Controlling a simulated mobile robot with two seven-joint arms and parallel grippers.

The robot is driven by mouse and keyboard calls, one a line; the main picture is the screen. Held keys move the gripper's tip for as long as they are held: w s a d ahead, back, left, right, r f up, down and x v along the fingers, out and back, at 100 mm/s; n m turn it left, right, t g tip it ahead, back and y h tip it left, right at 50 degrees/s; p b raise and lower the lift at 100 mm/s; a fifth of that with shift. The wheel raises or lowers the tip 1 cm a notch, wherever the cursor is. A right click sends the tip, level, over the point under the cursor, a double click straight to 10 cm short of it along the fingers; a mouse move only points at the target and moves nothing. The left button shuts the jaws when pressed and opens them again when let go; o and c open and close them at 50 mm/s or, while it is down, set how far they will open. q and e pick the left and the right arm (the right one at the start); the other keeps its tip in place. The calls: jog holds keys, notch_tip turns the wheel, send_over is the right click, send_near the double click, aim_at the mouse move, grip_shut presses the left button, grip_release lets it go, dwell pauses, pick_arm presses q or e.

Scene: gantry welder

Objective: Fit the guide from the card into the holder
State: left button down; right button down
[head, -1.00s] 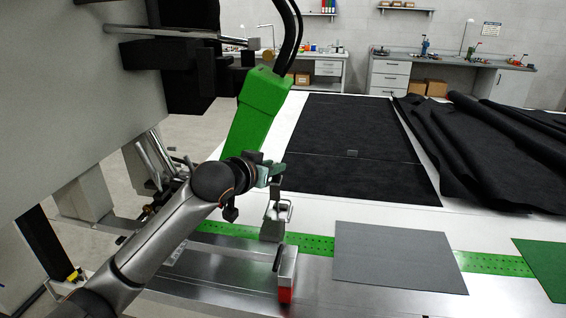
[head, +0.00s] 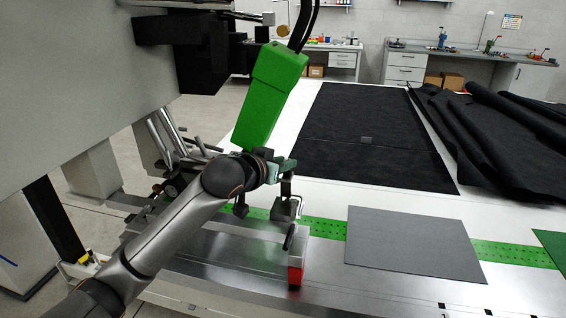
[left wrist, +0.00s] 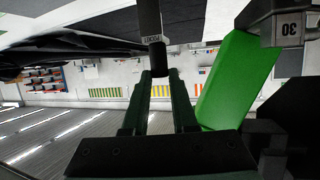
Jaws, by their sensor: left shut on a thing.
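My left gripper (head: 282,170) is just below the lower end of the green welding head (head: 269,95). In the left wrist view its two fingers (left wrist: 159,75) are shut on a dark bar with a small white label, which seems to be the guide (left wrist: 151,24). In the head view a metal piece with a bent wire (head: 286,207) hangs just under the gripper; whether it is part of the guide I cannot tell. A block marked 30 (left wrist: 288,30) is by the green head (left wrist: 236,78) in the wrist view. I cannot make out the holder for certain. My right gripper is out of view.
A grey flat sheet (head: 414,245), perhaps the card, lies on the table over the green perforated strip (head: 510,252). A red and grey block (head: 297,262) with a black handle stands in front of the gripper. Black fabric (head: 375,135) lies behind; more is bunched at right.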

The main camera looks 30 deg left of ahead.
aim_at(284, 180)
pick_arm(q)
jog(key=shift+r+p, duration=0.1)
jog(key=shift+p, duration=0.75)
dwell(1.0)
jog(key=shift+f+b, duration=1.25)
jog(key=shift+f, duration=1.2)
jog(key=c, duration=0.6)
grip_release()
jog(key=shift+s, duration=0.1)
